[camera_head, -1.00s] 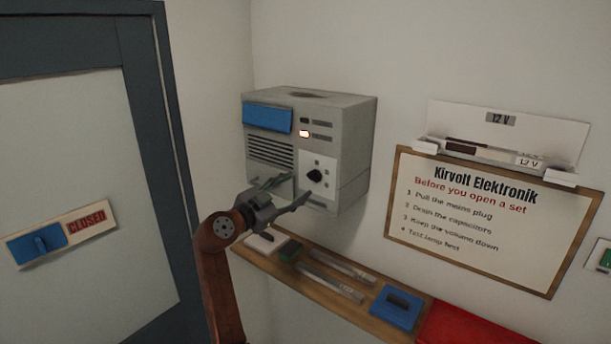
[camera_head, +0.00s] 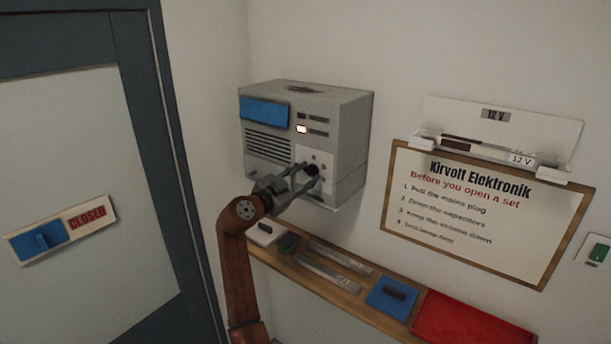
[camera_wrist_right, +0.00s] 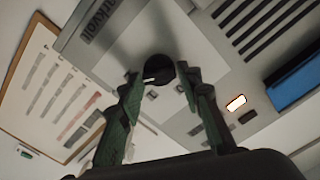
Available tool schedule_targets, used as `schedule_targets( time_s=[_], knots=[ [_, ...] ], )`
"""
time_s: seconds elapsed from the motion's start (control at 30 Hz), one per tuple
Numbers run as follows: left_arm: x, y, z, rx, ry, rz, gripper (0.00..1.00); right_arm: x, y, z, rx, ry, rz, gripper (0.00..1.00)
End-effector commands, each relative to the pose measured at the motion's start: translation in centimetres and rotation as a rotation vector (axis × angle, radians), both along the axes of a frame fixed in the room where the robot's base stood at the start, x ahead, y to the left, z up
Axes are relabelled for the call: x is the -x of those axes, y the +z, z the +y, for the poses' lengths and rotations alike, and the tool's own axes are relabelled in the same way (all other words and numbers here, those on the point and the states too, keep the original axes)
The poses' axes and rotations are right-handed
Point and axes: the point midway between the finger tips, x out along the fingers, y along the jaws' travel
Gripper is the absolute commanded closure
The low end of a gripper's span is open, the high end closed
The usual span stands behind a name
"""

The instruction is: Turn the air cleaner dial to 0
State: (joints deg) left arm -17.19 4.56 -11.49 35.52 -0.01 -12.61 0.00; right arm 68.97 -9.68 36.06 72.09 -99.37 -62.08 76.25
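The air cleaner (camera_head: 345,125) is a grey box on the wall, with a blue label, a vent grille and a lit orange-white indicator (camera_head: 301,129). Its black dial (camera_head: 313,170) sits on a pale panel at the lower right of the front. My right gripper (camera_head: 305,178) is at the dial with its fingers apart. In the right wrist view the dial (camera_wrist_right: 158,68) shows between the green fingertips of the open gripper (camera_wrist_right: 160,80), with a white pointer mark on it. I cannot tell whether a fingertip touches it. My left gripper is not in view.
A wooden shelf (camera_head: 290,270) below holds flat tools, a blue block (camera_head: 392,298) and a red tray (camera_head: 470,325). A framed notice (camera_head: 485,215) hangs to the right under a 12 V holder (camera_head: 490,150). A door with a CLOSED sign (camera_head: 86,217) is at the left.

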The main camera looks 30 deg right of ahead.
Motion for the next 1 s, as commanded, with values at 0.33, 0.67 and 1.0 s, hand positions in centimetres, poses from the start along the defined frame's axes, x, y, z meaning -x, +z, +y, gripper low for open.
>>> schedule_targets(
  time_s=[0.33, 0.67, 1.0],
  knots=[
    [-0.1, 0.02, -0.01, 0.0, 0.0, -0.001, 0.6, -0.02, 0.04, 0.05, 0.0, 0.001, 0.0, 0.93],
    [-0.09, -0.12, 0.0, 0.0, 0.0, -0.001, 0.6, -0.01, 0.08, 0.01, 0.015, 0.0, 0.032, 0.95],
    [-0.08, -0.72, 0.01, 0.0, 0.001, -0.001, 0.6, -0.06, 0.09, 0.01, 0.1, -0.001, 0.231, 0.95]
  ],
)
